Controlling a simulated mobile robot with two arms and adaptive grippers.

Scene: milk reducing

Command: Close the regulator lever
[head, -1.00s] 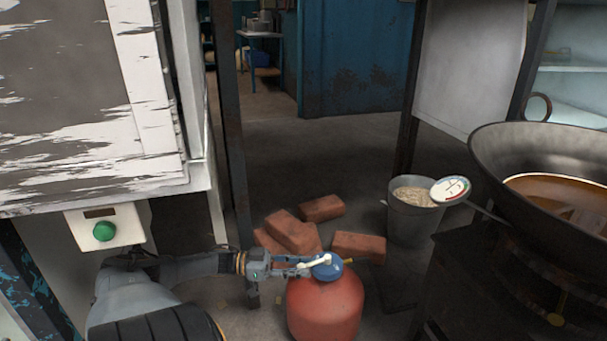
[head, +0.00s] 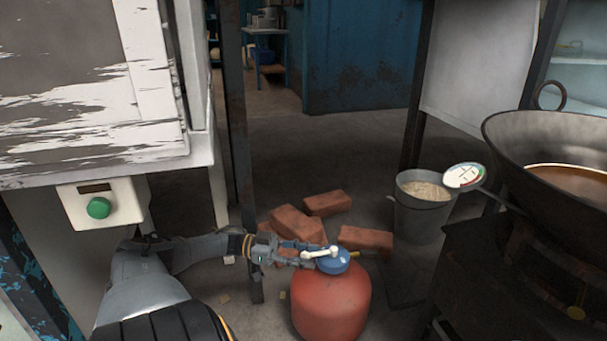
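The red gas cylinder (head: 330,303) stands on the floor at the bottom middle of the head view. A blue regulator (head: 334,264) sits on its top. The white regulator lever (head: 320,252) lies across the top of the regulator, nearly level in the picture, with one end toward my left gripper. My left gripper (head: 300,256) reaches in from the left, with its fingers at the lever's left end and the regulator's left side. Whether the fingers touch or grip the lever is too small to tell. My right gripper is not in view.
Several bricks (head: 325,203) lie behind the cylinder. A big wok (head: 560,150) sits on a dark stove at right.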

